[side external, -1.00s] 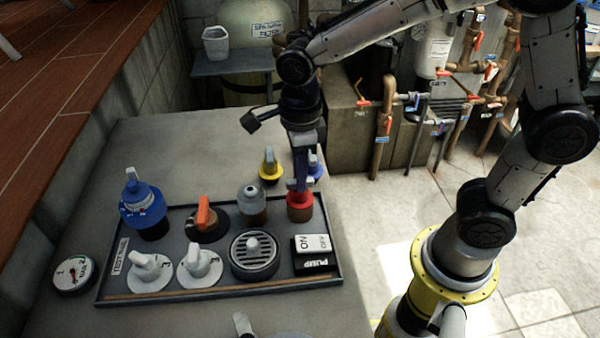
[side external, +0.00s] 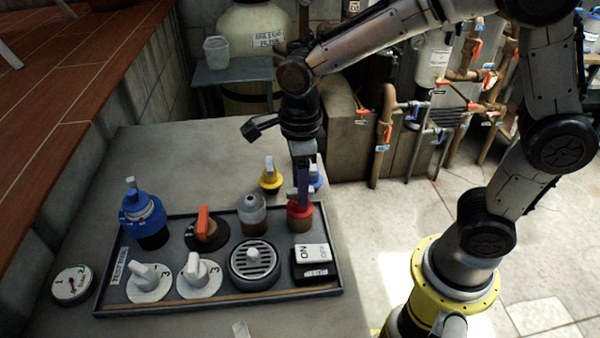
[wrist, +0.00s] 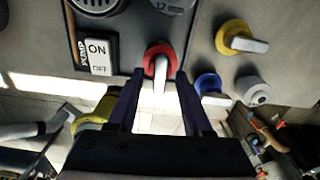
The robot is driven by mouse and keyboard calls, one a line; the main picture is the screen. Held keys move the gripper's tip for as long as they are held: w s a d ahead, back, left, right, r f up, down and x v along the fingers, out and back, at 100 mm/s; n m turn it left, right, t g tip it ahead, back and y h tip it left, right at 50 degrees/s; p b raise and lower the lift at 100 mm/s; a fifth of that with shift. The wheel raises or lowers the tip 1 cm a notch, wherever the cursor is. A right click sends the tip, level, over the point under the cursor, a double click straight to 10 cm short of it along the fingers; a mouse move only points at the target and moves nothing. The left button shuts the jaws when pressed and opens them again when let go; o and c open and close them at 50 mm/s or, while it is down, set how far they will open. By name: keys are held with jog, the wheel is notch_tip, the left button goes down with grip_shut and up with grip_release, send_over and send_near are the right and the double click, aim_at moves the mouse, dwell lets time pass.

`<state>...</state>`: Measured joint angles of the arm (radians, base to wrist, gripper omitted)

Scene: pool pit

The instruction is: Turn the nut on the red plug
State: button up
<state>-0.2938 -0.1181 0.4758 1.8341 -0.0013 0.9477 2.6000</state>
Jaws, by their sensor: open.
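The red plug (side external: 293,211) stands at the back right corner of the tray in the side view, a red collar on a brown base. In the wrist view its red collar (wrist: 148,53) carries a pale, tab-like nut (wrist: 160,74) that points toward my gripper. My gripper (wrist: 160,76) is open and points down over the plug. Its two dark fingers show on either side of the tab, with a gap visible between each finger and the tab. In the side view the fingers (side external: 302,190) partly hide the plug's top.
The yellow plug (side external: 270,176) and blue plug (side external: 317,178) stand close behind the red one. A clear-topped fitting (side external: 252,212) is to its left, the ON/OFF pump switch (side external: 313,262) in front. The dark tray (side external: 215,291) holds several other fittings. The table's right edge is near.

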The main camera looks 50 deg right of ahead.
notch_tip(320, 180, up, 14)
dwell(0.5)
jog(key=shift+f, duration=0.1)
jog(key=s+d+r+n+t, duration=0.2)
jog(key=s+d+n+t, duration=0.15)
jog(key=s+d, duration=0.45)
jog(key=s+f+n+t, duration=0.1)
jog(key=s+f+n, duration=0.2)
jog(key=n, duration=0.8)
jog(key=s+d+f+n+t, duration=0.1)
jog(key=s+f+n, duration=0.2)
jog(key=n, duration=0.9)
jog(key=shift+s+d+f, duration=0.15)
jog(key=shift+s+f, duration=0.1)
jog(key=shift+f, duration=0.1)
